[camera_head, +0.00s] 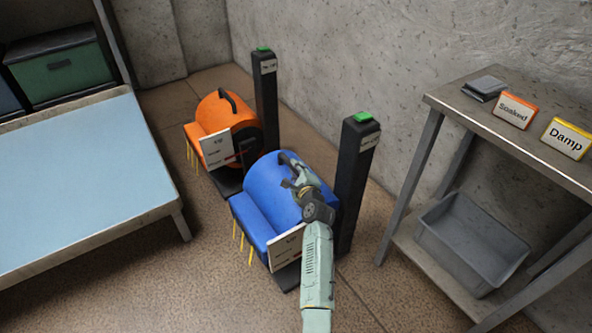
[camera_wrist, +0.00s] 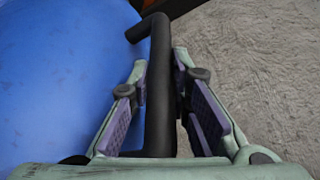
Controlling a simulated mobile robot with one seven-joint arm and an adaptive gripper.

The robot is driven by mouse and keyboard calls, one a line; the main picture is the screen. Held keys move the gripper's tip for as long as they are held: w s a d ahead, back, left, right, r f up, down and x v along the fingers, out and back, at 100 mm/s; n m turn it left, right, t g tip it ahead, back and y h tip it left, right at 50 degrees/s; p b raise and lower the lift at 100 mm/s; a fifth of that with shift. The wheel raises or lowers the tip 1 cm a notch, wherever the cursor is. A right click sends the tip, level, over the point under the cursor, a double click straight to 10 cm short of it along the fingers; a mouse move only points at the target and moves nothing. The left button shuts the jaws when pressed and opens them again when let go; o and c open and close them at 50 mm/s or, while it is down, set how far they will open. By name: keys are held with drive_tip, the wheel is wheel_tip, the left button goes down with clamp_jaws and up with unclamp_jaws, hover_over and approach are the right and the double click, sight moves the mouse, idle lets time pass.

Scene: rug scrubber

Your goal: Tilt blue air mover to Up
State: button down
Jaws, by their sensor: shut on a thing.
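The blue air mover (camera_head: 266,190) stands on the floor in the middle of the head view, with its front outlet facing lower left. A white label plate (camera_head: 286,246) is on its near side. Its black handle (camera_wrist: 160,85) runs upright through the wrist view, and the blue body (camera_wrist: 60,80) fills the left side. My gripper (camera_head: 293,184) is at the top of the blue air mover. In the wrist view its purple-padded fingers (camera_wrist: 158,105) are on either side of the handle and shut on it. My arm hides part of the mover's near side.
An orange air mover (camera_head: 222,112) stands behind. Black posts with green tops (camera_head: 352,180) stand right of each mover. A metal table (camera_head: 520,130) with "Soaked" and "Damp" signs and a grey bin (camera_head: 470,245) is right. A light blue table (camera_head: 80,180) is left.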

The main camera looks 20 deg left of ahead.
idle(0.3)
drive_tip(key=shift+w+d+r, duration=0.1)
drive_tip(key=shift+w+d, duration=0.1)
drive_tip(key=shift+w, duration=0.05)
drive_tip(key=shift+m+g, duration=0.3)
drive_tip(key=shift+m, duration=0.2)
drive_tip(key=w+d, duration=0.1)
drive_tip(key=w+d+f+b, duration=0.1)
drive_tip(key=w, duration=0.1)
drive_tip(key=w+d+b, duration=0.1)
drive_tip(key=shift+w+d+f, duration=0.2)
drive_tip(key=shift+w+d, duration=0.1)
drive_tip(key=shift+w, duration=0.05)
drive_tip(key=c, duration=1.5)
unclamp_jaws()
wheel_tip(320, 180, up, 10)
drive_tip(key=shift+r, duration=0.1)
